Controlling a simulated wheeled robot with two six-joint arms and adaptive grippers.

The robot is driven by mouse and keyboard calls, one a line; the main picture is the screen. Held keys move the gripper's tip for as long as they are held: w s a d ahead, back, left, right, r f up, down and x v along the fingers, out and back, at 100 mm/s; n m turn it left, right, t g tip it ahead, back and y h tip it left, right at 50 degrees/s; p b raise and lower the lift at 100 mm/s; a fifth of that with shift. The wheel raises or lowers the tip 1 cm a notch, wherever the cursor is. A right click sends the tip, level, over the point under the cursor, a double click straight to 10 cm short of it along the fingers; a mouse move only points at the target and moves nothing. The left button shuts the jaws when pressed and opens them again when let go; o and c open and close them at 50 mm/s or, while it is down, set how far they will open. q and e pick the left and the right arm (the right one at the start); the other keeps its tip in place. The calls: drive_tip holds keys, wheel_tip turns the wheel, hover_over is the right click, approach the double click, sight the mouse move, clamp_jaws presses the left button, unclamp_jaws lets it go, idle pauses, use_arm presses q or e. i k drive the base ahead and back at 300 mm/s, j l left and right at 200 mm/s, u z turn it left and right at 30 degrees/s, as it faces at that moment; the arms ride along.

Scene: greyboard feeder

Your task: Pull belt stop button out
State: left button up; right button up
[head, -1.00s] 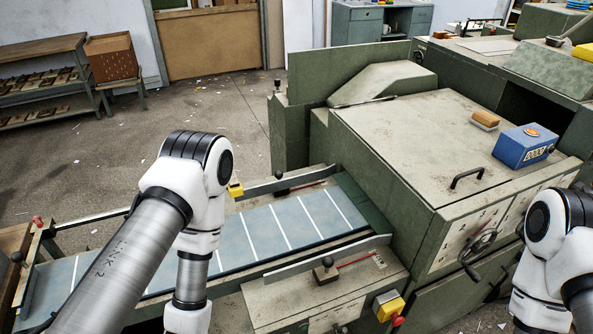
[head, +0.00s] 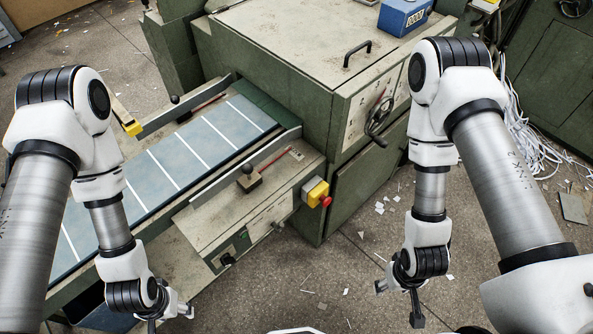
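The belt stop button (head: 325,201) is a red knob on a yellow box (head: 314,191). The box sits at the right end of the feeder's front panel (head: 243,226), facing right. My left gripper (head: 178,311) is at the bottom of the head view, left of and nearer than the button. My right gripper (head: 398,300) hangs over the floor, right of and nearer than the button. Both are apart from it. The fingers are small and partly hidden, so I cannot tell whether either is open or shut.
The blue belt (head: 165,165) with white stripes runs left of the panel. A black knob on a block (head: 248,178) stands on the panel top. The green machine (head: 290,60) with a handwheel (head: 380,115) stands behind.

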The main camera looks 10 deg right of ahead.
sight(325, 201)
drive_tip(key=l, duration=0.75)
drive_tip(key=k+l+u, duration=0.1)
drive_tip(key=l, duration=1.45)
drive_tip(key=k+l+u, duration=0.1)
drive_tip(key=l, duration=0.65)
